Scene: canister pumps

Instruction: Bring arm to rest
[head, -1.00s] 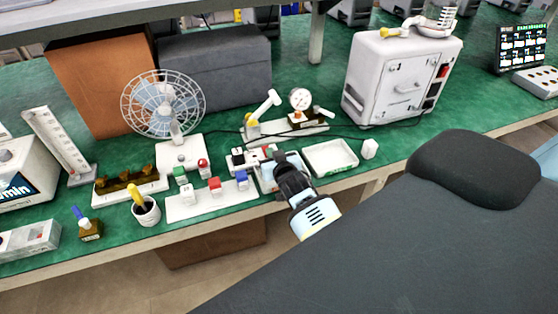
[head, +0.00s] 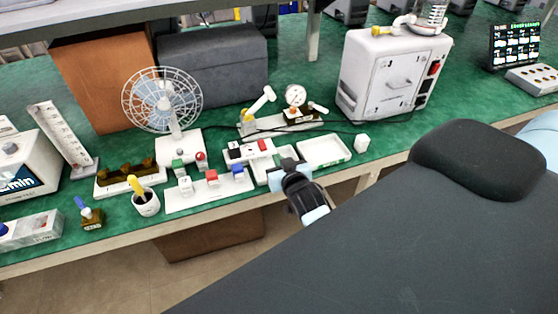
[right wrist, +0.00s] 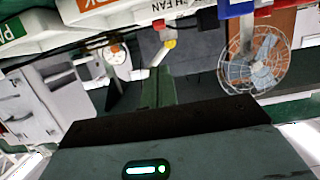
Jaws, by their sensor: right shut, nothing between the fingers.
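My right gripper (head: 287,166) is at the bench's front edge in the head view, just in front of the white trays, and it holds nothing. Its dark wrist and pale blue arm link lie behind it toward the viewer. In the right wrist view my gripper's dark body (right wrist: 160,145) fills the bottom of the picture, with the bench items upside down beyond it. The fingertips are too small and dark to make out well. My left gripper is not in view.
On the green bench (head: 330,75) stand a fan (head: 162,101), a block of coloured switches (head: 212,181), a rocker switch strip (head: 250,150), a white tray (head: 324,162) and a white cabinet (head: 391,85). The fan also shows in the right wrist view (right wrist: 253,68). Floor lies in front.

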